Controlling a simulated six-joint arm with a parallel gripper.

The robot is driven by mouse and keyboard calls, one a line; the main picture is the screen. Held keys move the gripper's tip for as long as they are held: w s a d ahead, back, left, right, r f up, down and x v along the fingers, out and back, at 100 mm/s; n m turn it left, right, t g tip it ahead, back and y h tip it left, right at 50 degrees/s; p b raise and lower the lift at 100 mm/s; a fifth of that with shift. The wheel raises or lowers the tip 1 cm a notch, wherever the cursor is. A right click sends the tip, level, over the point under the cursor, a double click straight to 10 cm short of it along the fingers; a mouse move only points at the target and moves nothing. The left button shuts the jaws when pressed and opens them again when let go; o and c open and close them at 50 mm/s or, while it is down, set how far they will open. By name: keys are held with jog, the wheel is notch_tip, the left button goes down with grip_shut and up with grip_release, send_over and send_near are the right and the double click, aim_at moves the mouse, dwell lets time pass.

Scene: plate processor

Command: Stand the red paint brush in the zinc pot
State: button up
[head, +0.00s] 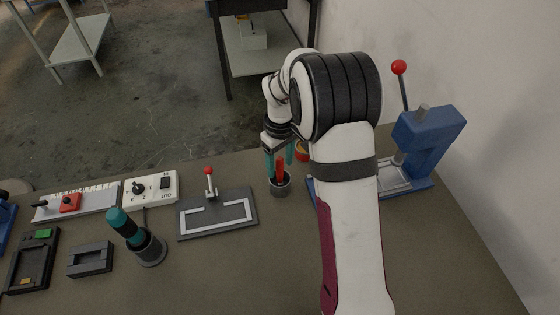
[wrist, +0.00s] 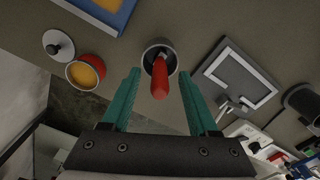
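The zinc pot (head: 280,188) is a small grey cylinder on the bench, right of the framed plate fixture. The red paint brush (head: 280,168) stands in it with its red handle up; in the wrist view the handle (wrist: 160,82) points toward the camera from inside the pot (wrist: 151,51). The brush's lower end is hidden in the pot. My gripper (head: 279,164) is above the pot, its teal fingers on either side of the handle. In the wrist view my gripper (wrist: 159,74) is open, with gaps between the fingers and the handle.
A red tin with orange contents (wrist: 85,73) and a lid (wrist: 58,44) lie close to the pot. A blue press (head: 430,145) stands to the right. The framed fixture with a red-knobbed lever (head: 218,216) and a teal-handled tool (head: 124,226) are to the left.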

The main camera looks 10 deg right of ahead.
notch_tip(320, 180, up, 16)
dwell(0.5)
jog(key=shift+f, duration=0.1)
dwell(0.5)
jog(key=s+a+f+m, duration=0.1)
jog(key=s+m, duration=0.2)
jog(key=s, duration=0.7)
jog(key=s+a+f+m+y, duration=0.1)
jog(key=s+m, duration=0.3)
jog(key=s, duration=0.6)
jog(key=s+a+f+m, duration=0.1)
jog(key=s+a+m, duration=0.2)
jog(key=s, duration=0.7)
jog(key=shift+s+a+f+m+y, duration=0.15)
jog(key=shift+s+a+m+y, duration=0.1)
jog(key=shift+m+y, duration=0.2)
